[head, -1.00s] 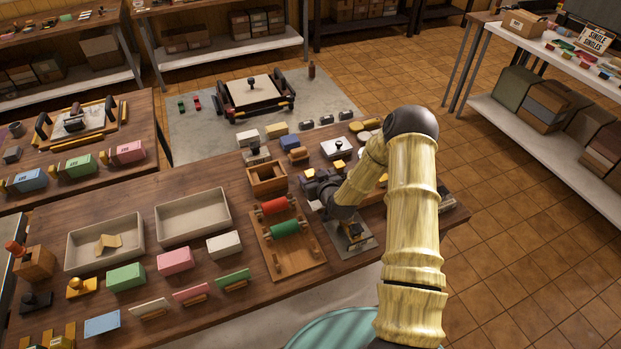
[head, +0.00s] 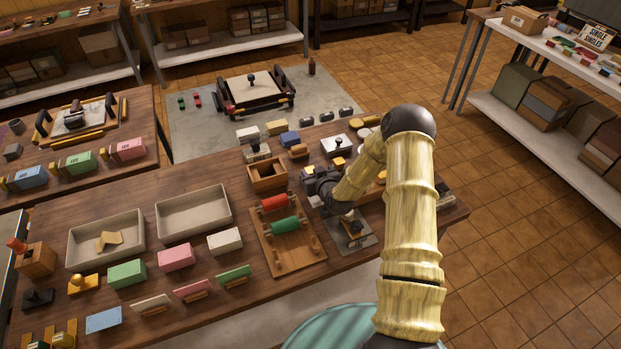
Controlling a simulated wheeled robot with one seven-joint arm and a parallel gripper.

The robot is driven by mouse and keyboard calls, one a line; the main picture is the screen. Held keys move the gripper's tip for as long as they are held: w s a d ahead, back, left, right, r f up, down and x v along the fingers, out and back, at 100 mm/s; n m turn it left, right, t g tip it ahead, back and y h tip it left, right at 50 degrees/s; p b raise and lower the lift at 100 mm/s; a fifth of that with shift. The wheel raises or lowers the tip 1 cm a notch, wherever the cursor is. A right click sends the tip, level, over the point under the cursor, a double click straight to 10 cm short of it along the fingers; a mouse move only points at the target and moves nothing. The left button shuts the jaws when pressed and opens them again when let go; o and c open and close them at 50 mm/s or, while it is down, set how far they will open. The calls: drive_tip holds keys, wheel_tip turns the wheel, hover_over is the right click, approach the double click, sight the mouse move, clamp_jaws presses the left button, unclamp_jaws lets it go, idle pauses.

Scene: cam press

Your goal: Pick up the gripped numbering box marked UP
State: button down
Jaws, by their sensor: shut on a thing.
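My gripper (head: 316,190) is over the front table, right of the board with the red and green rollers. It points down and away from me, and its dark body and wrist cover most of what is at its tips. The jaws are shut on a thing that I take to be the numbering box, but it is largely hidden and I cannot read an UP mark. I cannot tell how far it is off the table.
The roller board (head: 268,247) stands close to the left of my gripper, with an open wooden box (head: 267,170) behind it. A device on a grey plate (head: 362,243) is in front. Two pale trays (head: 193,212) and several coloured blocks fill the left side.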

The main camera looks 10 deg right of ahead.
drive_tip(key=shift+r, duration=0.2)
wheel_tip(320, 180, up, 10)
drive_tip(key=b, duration=0.2)
drive_tip(key=shift+f+b, duration=0.15)
drive_tip(key=shift+b, duration=0.25)
idle(0.7)
